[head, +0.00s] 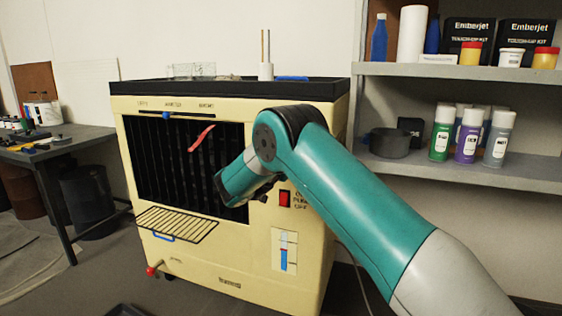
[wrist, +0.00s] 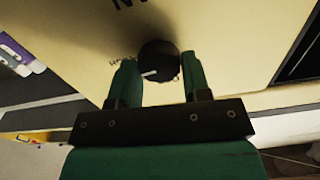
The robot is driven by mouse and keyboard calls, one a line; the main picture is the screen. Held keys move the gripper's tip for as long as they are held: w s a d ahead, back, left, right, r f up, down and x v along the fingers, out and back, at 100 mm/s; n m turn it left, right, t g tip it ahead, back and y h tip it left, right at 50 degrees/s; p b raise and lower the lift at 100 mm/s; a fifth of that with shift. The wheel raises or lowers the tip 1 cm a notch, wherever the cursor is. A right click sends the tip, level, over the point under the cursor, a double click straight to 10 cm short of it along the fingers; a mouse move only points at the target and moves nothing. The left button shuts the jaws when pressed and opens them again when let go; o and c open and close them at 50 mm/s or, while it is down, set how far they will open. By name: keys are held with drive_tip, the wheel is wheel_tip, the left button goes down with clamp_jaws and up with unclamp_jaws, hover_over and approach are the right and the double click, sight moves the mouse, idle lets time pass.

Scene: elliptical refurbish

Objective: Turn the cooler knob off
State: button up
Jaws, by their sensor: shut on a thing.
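The cooler (head: 190,262) is a cream box with a dark front grille, standing mid-left in the head view. Its black round knob (wrist: 158,60) is in the upper middle of the wrist view, on the cream panel. A white mark on the knob points left and slightly down in that view. Small lettering beside the knob is partly hidden. My gripper (wrist: 159,70) is shut on the knob, with one green finger on each side of it. In the head view my arm hides the knob and the fingertips.
A red switch (head: 285,199) and a level gauge (head: 285,251) are on the cooler front, close to my arm. A wire rack (head: 176,224) sticks out below the grille. A grey shelf (head: 470,71) with cans and bottles stands right; a workbench (head: 60,148) stands left.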

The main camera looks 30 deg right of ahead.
drive_tip(key=shift+a+f+n+p, duration=0.1)
drive_tip(key=shift+n+p, duration=1.55)
drive_tip(key=shift+n, duration=2.45)
drive_tip(key=shift+f+n+p, duration=0.1)
drive_tip(key=shift+n+p, duration=1.5)
drive_tip(key=shift+n, duration=2.5)
drive_tip(key=o, duration=0.9)
drive_tip(key=shift+w, duration=0.1)
